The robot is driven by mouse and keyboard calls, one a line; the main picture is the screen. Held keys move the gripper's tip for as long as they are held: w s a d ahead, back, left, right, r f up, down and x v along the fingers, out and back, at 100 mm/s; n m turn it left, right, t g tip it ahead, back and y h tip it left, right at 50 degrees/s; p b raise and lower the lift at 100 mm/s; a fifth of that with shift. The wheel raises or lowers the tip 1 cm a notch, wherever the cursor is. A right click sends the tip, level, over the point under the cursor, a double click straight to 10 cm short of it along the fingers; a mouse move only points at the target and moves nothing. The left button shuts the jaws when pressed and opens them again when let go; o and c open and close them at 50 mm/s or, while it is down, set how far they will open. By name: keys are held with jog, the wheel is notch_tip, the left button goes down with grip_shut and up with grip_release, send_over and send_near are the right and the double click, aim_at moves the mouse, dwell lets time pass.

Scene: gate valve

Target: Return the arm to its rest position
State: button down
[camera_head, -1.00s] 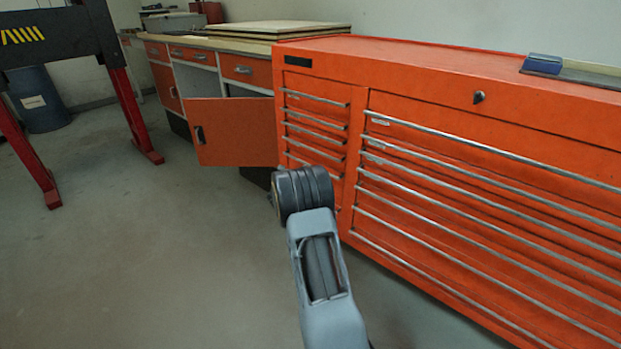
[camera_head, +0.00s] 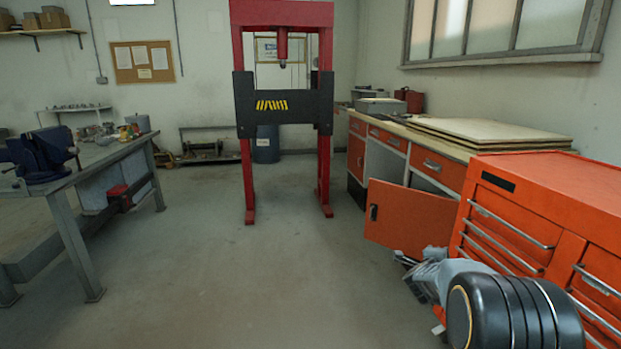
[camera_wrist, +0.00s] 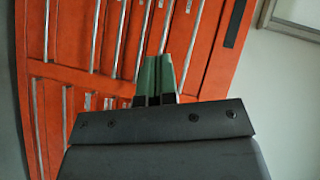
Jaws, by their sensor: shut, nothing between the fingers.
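My gripper (camera_wrist: 158,78) shows in the wrist view, with its two greenish fingers together and nothing between them. The fingers stand in front of the orange drawer cabinet (camera_wrist: 75,60), which appears turned on its side there. I cannot judge the gap to its drawer handles. In the head view my arm (camera_head: 510,312) is at the lower right, its black rounded joint close to the camera. Grey parts of the arm reach behind that joint toward the cabinet (camera_head: 560,195). The fingertips are not clear in the head view.
An orange cupboard door (camera_head: 405,222) stands open beside the arm. A red press frame (camera_head: 243,170) stands ahead. A workbench (camera_head: 100,155) with a blue vise (camera_head: 42,155) is at the left. The floor (camera_head: 210,285) between them is clear.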

jog(key=s+a+r+n+g+y+p, duration=0.1)
jog(key=s+a+r+n+y+p, duration=0.5)
jog(key=a+r, duration=0.3)
jog(key=s+a+r+n+y+p, duration=0.4)
jog(key=a+r+n+p, duration=0.35)
jog(key=a+r, duration=0.2)
jog(key=s+a+r+n+g+p, duration=0.1)
jog(key=s+r+n+g+p, duration=0.2)
jog(key=s, duration=0.6)
jog(key=s+a+r+n+g+p, duration=0.2)
jog(key=s+n+p, duration=0.4)
jog(key=s, duration=0.4)
jog(key=shift+s+r+n+g, duration=0.15)
jog(key=shift+r+n+g, duration=0.4)
jog(key=shift+g, duration=0.35)
